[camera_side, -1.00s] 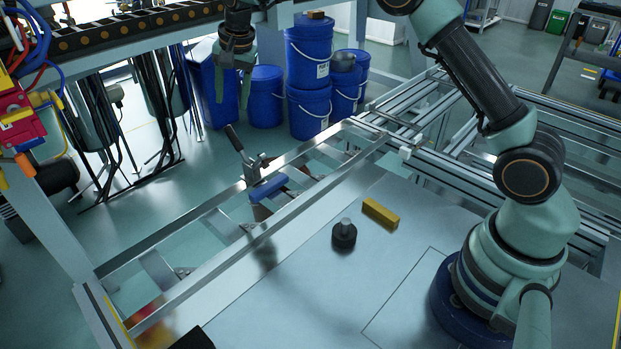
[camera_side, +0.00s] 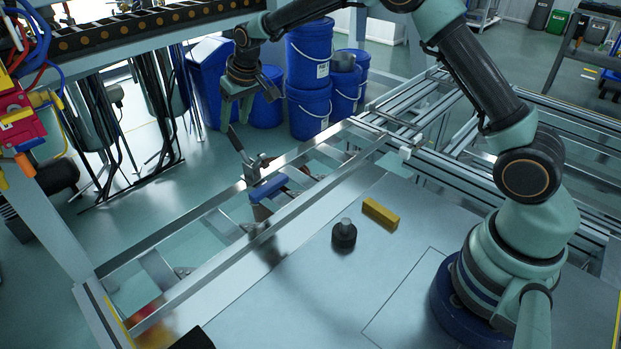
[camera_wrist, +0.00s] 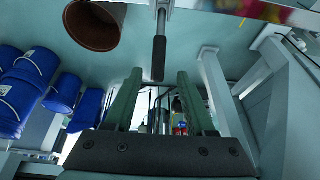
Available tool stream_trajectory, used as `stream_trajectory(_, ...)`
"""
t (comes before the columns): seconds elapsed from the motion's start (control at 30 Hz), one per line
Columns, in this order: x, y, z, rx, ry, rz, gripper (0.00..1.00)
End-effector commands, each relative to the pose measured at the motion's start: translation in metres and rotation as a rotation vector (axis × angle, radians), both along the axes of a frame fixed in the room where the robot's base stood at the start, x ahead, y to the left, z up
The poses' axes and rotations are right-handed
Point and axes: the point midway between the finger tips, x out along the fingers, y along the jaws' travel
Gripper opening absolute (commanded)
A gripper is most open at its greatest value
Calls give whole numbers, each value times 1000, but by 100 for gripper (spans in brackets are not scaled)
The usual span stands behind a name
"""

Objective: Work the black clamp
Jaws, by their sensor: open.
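The black clamp's handle (camera_side: 235,138) slants up and to the left from its metal body (camera_side: 256,166), which is mounted on the metal rail frame. A blue block (camera_side: 268,188) sits just below the body. My gripper (camera_side: 235,120) is open, with its fingers pointing down just above the handle's upper end. In the wrist view, the dark handle (camera_wrist: 159,58) comes down from the top edge, and its end lies between the two green fingertips of my gripper (camera_wrist: 158,76). No contact shows. The rest of the clamp is mostly out of the wrist view.
A black round knob piece (camera_side: 343,236) and a yellow block (camera_side: 381,213) stand on the grey panel (camera_side: 300,285) to the right. Blue buckets (camera_side: 310,105) stand on the floor behind. Metal rails (camera_side: 215,265) run beside the clamp.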

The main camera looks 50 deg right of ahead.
Motion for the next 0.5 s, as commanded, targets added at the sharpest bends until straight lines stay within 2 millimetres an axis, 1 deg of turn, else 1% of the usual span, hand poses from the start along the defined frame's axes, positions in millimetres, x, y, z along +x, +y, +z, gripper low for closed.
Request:
stream_trajectory(0.03, 4, 0, -10, -1, 2, 0, 55)
stream_trajectory(0.2, 14, 0, -36, -1, 2, -1, 55)
stream_trajectory(0.37, 21, 0, -51, -1, 0, -1, 55)
stream_trajectory(0.5, 24, 0, -58, -1, -1, -1, 55)
